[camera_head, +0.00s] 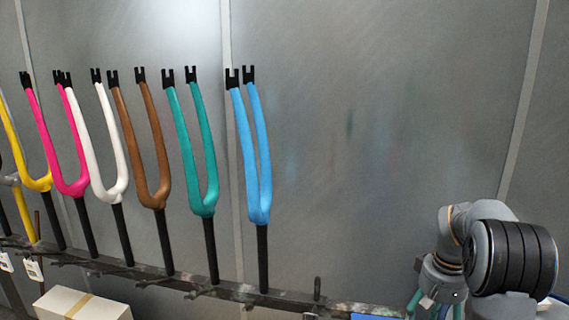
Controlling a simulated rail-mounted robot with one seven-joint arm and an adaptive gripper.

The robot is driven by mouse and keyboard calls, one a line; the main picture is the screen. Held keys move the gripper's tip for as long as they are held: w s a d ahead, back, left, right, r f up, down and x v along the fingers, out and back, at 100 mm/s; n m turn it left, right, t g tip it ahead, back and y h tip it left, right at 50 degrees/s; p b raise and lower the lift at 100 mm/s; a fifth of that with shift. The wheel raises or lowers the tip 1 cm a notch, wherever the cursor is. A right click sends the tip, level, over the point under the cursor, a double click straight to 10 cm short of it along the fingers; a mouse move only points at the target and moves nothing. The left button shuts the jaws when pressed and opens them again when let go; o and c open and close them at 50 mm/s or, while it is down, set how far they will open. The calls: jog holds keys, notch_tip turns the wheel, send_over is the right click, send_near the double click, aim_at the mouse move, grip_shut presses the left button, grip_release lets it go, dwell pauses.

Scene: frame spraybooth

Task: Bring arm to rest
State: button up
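My arm (500,245) shows at the lower right, a grey and black arm with its upper links folded close together. My gripper cannot be made out in this view, so whether it is open or shut is hidden. The arm stands to the right of the row of forks, apart from the nearest one, the light blue fork (262,160).
Several painted forks stand upright along a dark rail (230,290), among them a teal fork (205,160) and a brown fork (150,150). A white box (75,306) with tan tape sits at the lower left. The grey wall (390,120) right of the forks is bare.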

notch_tip(320, 180, down, 8)
jog(key=shift+a+r, duration=0.1)
jog(key=shift+r, duration=0.15)
notch_tip(320, 180, up, 3)
jog(key=p, duration=0.3)
jog(key=shift+w+r, duration=0.1)
jog(key=shift+r, duration=0.1)
jog(key=shift+r+p, duration=0.3)
jog(key=shift+r, duration=0.2)
jog(key=shift+f, duration=0.1)
